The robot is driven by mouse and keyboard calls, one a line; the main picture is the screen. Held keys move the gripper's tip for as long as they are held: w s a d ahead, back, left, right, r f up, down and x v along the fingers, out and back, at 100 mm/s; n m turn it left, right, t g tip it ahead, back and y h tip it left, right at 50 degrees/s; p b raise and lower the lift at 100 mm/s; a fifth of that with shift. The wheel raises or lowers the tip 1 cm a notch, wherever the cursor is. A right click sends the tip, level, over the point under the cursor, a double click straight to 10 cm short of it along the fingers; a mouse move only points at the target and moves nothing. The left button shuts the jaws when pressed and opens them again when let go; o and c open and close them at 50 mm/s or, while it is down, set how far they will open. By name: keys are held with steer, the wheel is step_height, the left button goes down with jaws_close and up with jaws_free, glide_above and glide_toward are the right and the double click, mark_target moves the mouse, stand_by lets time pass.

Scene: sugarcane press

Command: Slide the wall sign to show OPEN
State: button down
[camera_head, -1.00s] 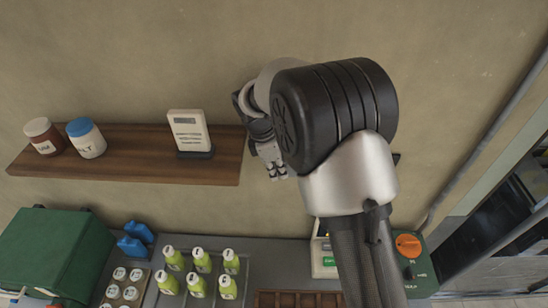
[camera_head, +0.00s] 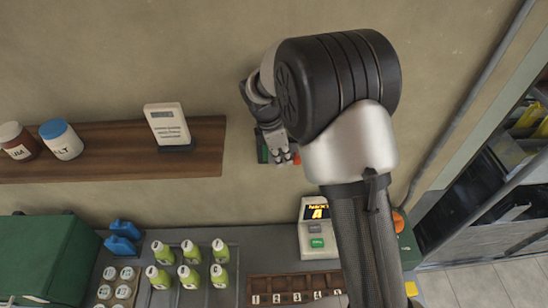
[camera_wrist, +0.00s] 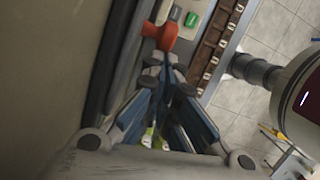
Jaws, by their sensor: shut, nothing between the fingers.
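The wall sign is mostly hidden behind my arm in the head view. A dark green part of the wall sign (camera_head: 262,147) shows just left of my gripper (camera_head: 278,156), and its lettering cannot be read. A small orange-red knob (camera_head: 296,158) shows right beside the fingers. In the wrist view the red knob (camera_wrist: 166,35) lies just beyond the closed fingertips of my gripper (camera_wrist: 166,60). The fingers look very close to it; I cannot tell if they touch. My gripper is shut and empty, near the wall.
A wooden shelf (camera_head: 110,158) with two jars and a white stand-up device (camera_head: 167,124) is on the wall to the left. Below, a counter (camera_head: 200,235) holds green bottles, a numbered wooden tray (camera_head: 262,288) and a display box (camera_head: 316,238).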

steer(key=d, duration=1.5)
steer(key=shift+d+p, duration=0.3)
steer(key=shift+p, duration=0.1)
steer(key=a+r, duration=0.6)
steer(key=r, duration=0.4)
steer(key=shift+s+r, duration=0.2)
steer(key=shift+s, duration=0.25)
steer(key=shift+a, duration=0.15)
